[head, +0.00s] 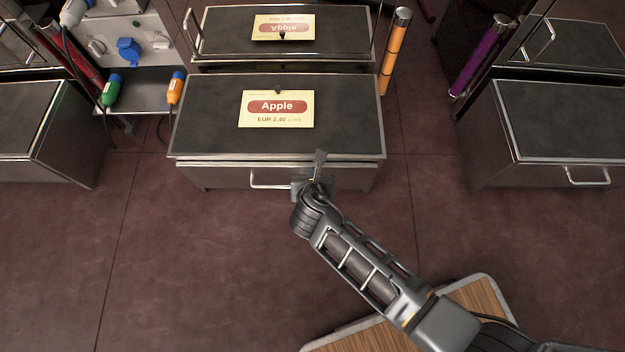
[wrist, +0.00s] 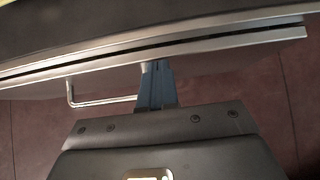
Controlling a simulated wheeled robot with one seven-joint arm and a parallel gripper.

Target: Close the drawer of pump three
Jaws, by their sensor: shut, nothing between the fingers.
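The middle pump's drawer (head: 225,176) has a grey front with a bar handle (head: 268,186) and sits under a dark top with an Apple price card. A narrow dark gap runs between the top's metal rim and the drawer's upper edge; the front stands about level with the rim. No pump number is readable. My gripper (head: 319,160) is shut and empty at the drawer front, right of the handle's middle. In the wrist view, my shut fingers (wrist: 155,78) reach the front beside the handle (wrist: 100,101); I cannot tell whether they touch. My wrist hides part of the handle.
Similar units stand at left (head: 38,120) and right (head: 560,120). An orange tube (head: 394,55) rises behind right, a purple tube (head: 475,62) farther right. Nozzles (head: 175,88) hang at left.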

